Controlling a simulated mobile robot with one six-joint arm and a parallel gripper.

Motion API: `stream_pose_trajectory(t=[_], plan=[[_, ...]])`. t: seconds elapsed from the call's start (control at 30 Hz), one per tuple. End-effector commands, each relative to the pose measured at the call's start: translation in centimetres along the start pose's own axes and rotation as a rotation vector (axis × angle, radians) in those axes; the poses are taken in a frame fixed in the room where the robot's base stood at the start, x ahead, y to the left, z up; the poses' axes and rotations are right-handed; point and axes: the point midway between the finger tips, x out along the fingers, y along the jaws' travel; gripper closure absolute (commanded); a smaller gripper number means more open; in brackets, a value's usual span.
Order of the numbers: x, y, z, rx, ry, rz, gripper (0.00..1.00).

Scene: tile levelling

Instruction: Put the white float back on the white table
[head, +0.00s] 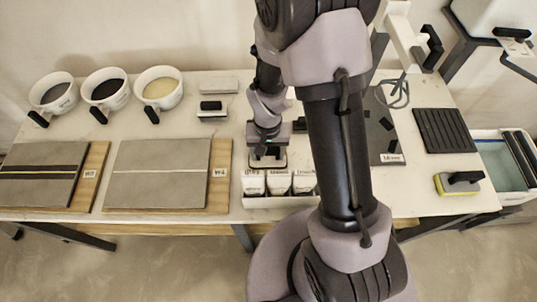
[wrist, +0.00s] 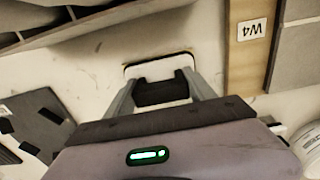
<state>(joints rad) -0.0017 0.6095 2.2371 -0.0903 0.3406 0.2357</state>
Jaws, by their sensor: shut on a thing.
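The white float shows in the wrist view as a pale plate (wrist: 146,68) with a dark rim and a black handle. My gripper (wrist: 161,92) is shut on that black handle, with one finger on each side. In the head view my gripper (head: 266,152) is low over the middle of the white table (head: 222,138), and part of the float (head: 281,163) shows under it. The float looks flat and very close to the table top. I cannot tell whether it touches. My arm and gripper hide part of it in the head view.
White packets (head: 278,184) stand in a holder just in front of the float. A tile board marked W4 (head: 219,172) is to its left. Another black-handled float (head: 212,112) lies behind left, with three cups farther left. A dark panel (head: 386,140) lies right.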

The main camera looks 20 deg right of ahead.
Motion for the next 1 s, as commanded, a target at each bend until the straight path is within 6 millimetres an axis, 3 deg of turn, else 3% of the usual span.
stream_pose_trajectory(t=[0.3,0.33,0.43,0.77,0.87,1.0], plan=[[0.4,0.0,-0.1,0.000,0.002,-0.001,1.00],[0.3,0.0,-0.1,0.000,0.001,-0.001,0.33],[0.2,0.0,-0.1,0.000,0.001,-0.001,0.15],[-0.3,0.0,-0.1,0.000,0.001,-0.001,0.15],[-2.3,0.0,-0.1,0.001,0.004,-0.001,0.15],[-6.7,-0.1,-0.1,0.000,0.005,-0.002,0.15]])
